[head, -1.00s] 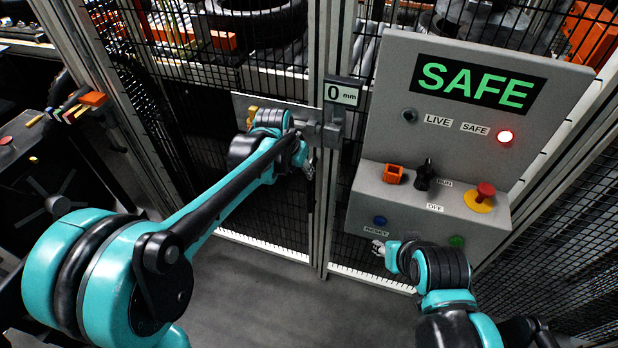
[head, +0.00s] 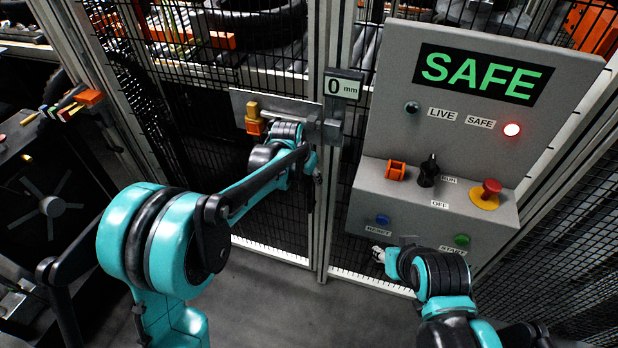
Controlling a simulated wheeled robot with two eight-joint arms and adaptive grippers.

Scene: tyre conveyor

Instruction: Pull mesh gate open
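The black mesh gate (head: 197,150) stands left of the panel and looks closed against the metal post. A grey latch plate (head: 285,104) with a yellow-brass block (head: 253,118) crosses its right side. The small display (head: 343,87) on the post reads 0 mm. My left gripper (head: 316,178) is at the gate's right edge, just below the latch. Its fingers are small and partly hidden by my wrist, so I cannot tell its opening or any contact. My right gripper (head: 377,253) is low, below the panel's RESET button; its fingers are too small to read.
The grey control panel (head: 400,140) shows SAFE with a red lamp (head: 512,129) lit. It carries an orange part (head: 396,170), a black selector (head: 428,171) and a red stop button (head: 490,189). A dark machine (head: 45,200) stands at left. Grey floor (head: 290,310) in front is clear.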

